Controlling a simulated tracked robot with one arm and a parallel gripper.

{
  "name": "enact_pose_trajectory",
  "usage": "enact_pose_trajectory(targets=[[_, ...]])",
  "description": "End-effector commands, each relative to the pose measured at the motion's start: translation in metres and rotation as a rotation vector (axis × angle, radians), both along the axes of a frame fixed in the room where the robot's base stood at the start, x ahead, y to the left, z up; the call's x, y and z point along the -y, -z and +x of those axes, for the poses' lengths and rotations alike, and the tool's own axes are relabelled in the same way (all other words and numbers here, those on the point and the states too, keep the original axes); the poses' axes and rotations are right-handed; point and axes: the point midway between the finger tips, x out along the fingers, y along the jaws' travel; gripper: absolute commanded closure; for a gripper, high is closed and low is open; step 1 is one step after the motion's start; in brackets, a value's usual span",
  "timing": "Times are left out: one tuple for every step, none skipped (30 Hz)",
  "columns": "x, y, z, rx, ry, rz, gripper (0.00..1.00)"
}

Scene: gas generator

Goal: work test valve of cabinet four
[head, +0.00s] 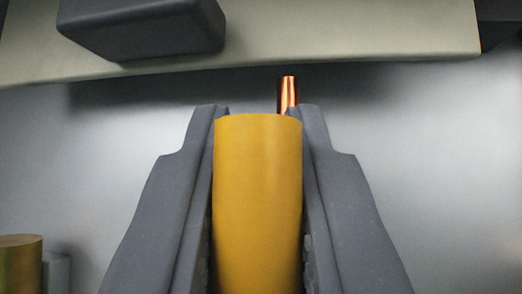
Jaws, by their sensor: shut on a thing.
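My gripper (258,112) is in the middle of the head view, its two dark grey fingers on either side of a yellow cylindrical piece (258,200). It is shut on this piece, which looks like a valve handle; I cannot tell from this view whether it is the test valve of cabinet four. The lower end of the yellow piece runs out of the bottom of the picture. A short copper-coloured pipe (288,93) shows just beyond the right fingertip, its lower part hidden.
A pale beige panel (350,30) crosses the top, with a dark grey block (145,25) on it at the left. A grey metal surface (440,150) lies behind the gripper. Another yellowish cylinder (20,265) stands at the lower left edge, next to a small grey one.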

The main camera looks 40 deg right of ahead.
Motion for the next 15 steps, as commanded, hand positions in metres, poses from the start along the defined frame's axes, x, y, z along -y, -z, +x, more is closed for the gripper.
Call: enact_pose_trajectory(targets=[[0.004,0.011,-0.001,-0.007,0.005,0.015,1.00],[0.006,0.011,-0.002,-0.001,0.008,0.018,1.00],[0.008,0.011,-0.003,0.005,0.010,0.022,1.00],[0.010,0.011,-0.004,0.009,0.012,0.026,1.00],[0.011,0.011,-0.005,0.012,0.012,0.029,1.00],[0.012,0.011,-0.006,0.016,0.014,0.032,1.00],[0.013,0.011,-0.006,0.018,0.015,0.034,1.00],[0.014,0.011,-0.006,0.020,0.015,0.035,1.00],[0.014,0.011,-0.007,0.021,0.016,0.036,1.00],[0.014,0.011,-0.007,0.022,0.017,0.037,1.00],[0.015,0.011,-0.007,0.022,0.016,0.037,1.00],[0.015,0.011,-0.007,0.023,0.017,0.038,1.00],[0.015,0.011,-0.007,0.022,0.017,0.038,1.00],[0.015,0.011,-0.007,0.021,0.017,0.037,1.00],[0.015,0.011,-0.007,0.021,0.017,0.037,1.00]])
